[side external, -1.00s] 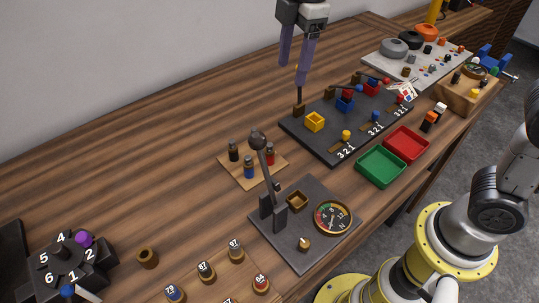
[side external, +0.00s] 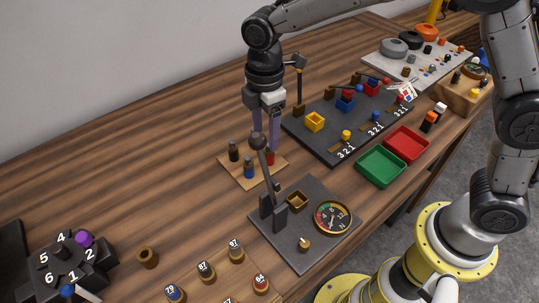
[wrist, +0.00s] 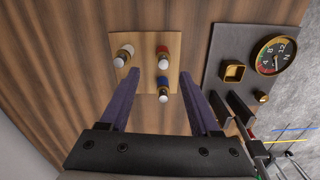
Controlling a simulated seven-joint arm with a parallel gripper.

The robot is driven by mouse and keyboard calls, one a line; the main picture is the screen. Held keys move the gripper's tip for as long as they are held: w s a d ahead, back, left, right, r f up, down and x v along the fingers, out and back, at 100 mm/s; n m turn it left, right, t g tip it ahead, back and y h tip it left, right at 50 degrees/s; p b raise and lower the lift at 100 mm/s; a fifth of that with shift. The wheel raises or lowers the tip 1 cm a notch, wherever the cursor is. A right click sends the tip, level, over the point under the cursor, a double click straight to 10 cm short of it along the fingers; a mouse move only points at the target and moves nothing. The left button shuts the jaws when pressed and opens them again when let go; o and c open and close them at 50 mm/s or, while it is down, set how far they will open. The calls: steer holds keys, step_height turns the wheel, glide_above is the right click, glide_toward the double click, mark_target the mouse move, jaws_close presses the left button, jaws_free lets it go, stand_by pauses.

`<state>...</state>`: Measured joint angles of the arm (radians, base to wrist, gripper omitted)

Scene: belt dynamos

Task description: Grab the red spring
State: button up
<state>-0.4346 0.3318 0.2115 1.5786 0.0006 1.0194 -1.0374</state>
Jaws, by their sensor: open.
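The red spring (side external: 270,158) stands upright on a small wooden board (side external: 232,173), at its right corner in the side view. It also shows in the wrist view (wrist: 163,50), at the board's top edge, with a pale round tip. My gripper (side external: 266,142) is open and empty, its purple fingers pointing down over the board. In the side view the fingers partly overlap the red spring. In the wrist view my gripper (wrist: 160,76) has the blue spring (wrist: 163,83) in the gap between its fingers in the picture. The red spring is just beyond the fingertips.
A dark brown spring (side external: 234,151) shares the board. Green (side external: 381,181) and red (side external: 406,160) trays lie to the right.

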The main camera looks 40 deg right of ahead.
mark_target(270, 157)
steer(key=f, duration=0.5)
steer(key=shift+s+d, duration=0.25)
steer(key=shift+d, duration=0.15)
jaws_close()
